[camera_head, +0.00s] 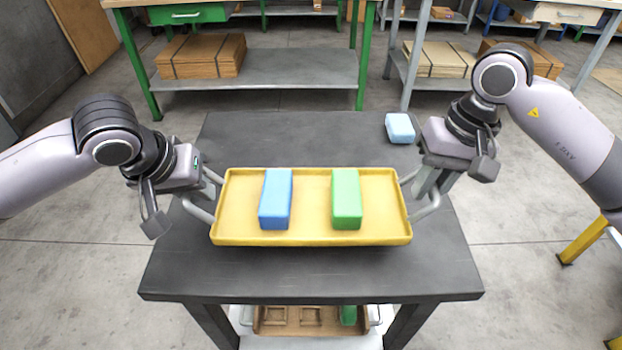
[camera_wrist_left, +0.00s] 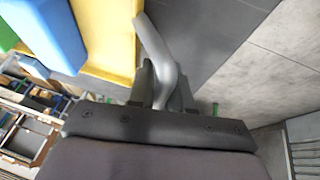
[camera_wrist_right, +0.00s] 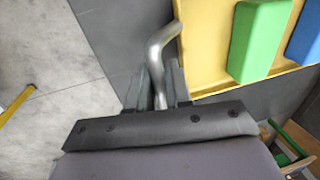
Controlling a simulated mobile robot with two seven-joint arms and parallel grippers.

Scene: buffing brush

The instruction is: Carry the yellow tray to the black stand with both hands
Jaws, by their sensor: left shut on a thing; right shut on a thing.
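The yellow tray (camera_head: 310,240) is at the middle of the black stand (camera_head: 310,285) in the head view, with a blue block (camera_head: 275,199) and a green block (camera_head: 346,199) lying in it. I cannot tell whether its underside touches the top. My left gripper (camera_head: 205,186) is shut on the tray's left grey handle; the handle (camera_wrist_left: 163,60) runs between the fingers in the left wrist view. My right gripper (camera_head: 415,183) is shut on the right grey handle, which also shows between the fingers in the right wrist view (camera_wrist_right: 158,50). The tray looks about level.
A light blue block (camera_head: 400,128) lies on the black top behind my right gripper. A lower shelf holds a wooden crate (camera_head: 290,321) and a green block. Green-legged workbenches with cardboard stacks (camera_head: 203,56) stand behind. Grey floor is open on both sides.

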